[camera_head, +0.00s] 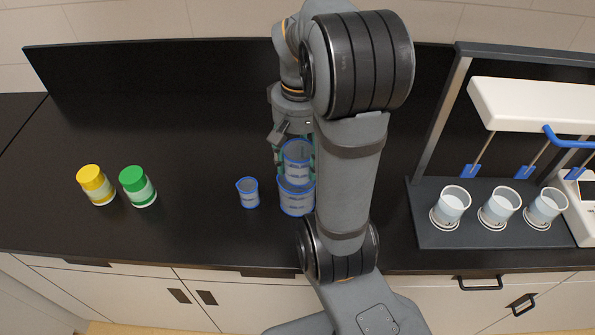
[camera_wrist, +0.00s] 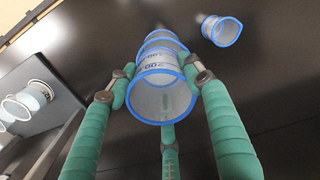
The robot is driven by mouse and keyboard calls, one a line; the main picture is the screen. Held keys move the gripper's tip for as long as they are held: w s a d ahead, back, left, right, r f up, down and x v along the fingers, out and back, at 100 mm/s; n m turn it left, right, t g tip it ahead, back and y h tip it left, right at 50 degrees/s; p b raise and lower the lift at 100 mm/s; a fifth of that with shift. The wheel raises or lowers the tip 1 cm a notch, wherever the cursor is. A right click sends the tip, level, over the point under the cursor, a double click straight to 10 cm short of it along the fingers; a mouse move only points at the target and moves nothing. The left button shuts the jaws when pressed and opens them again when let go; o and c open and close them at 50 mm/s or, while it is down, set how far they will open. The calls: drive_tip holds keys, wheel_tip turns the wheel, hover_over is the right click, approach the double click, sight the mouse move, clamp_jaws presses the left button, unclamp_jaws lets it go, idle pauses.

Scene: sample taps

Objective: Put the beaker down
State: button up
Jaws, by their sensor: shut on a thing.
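My gripper (camera_head: 298,163) has green fingers and is shut on a clear beaker with a blue rim (camera_head: 297,153). In the wrist view, the fingers (camera_wrist: 163,100) close around this held beaker (camera_wrist: 160,88), whose open mouth faces the camera. A larger blue-rimmed beaker (camera_head: 297,198) stands on the black counter directly below it in the head view. Part of this larger beaker also shows beyond the held one in the wrist view (camera_wrist: 165,42). I cannot tell whether the held beaker is above, in front of or partly inside it. My arm hides the area just to the right.
A small blue-rimmed beaker (camera_head: 248,193) stands just left. Yellow-capped (camera_head: 96,185) and green-capped (camera_head: 138,187) jars stand further left. A tap rack (camera_head: 440,232) with several white-filled cups (camera_head: 453,204) is at right. The counter (camera_head: 195,205) is bare between the green-capped jar and small beaker.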

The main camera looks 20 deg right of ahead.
sight(298, 177)
drive_tip(key=shift+w+a+f, duration=0.15)
drive_tip(key=shift+f, duration=0.05)
wheel_tip(298, 177, down, 4)
drive_tip(key=shift+r, duration=0.1)
drive_tip(key=shift+s, duration=0.25)
drive_tip(key=shift+s+f+b, duration=0.15)
drive_tip(key=shift+f+b, duration=0.25)
drive_tip(key=shift+b, duration=0.15)
drive_tip(key=shift+s+f+b, duration=0.25)
drive_tip(key=shift+f+b, duration=0.05)
drive_tip(key=shift+b, duration=0.05)
drive_tip(key=c, duration=0.3)
drive_tip(key=o, duration=1.1)
drive_tip(key=shift+w, duration=0.1)
drive_tip(key=shift+o, duration=0.8)
drive_tip(key=shift+w+f, duration=0.25)
drive_tip(key=shift+w, duration=0.25)
drive_tip(key=shift+s+r, duration=0.2)
drive_tip(key=shift+w, duration=0.1)
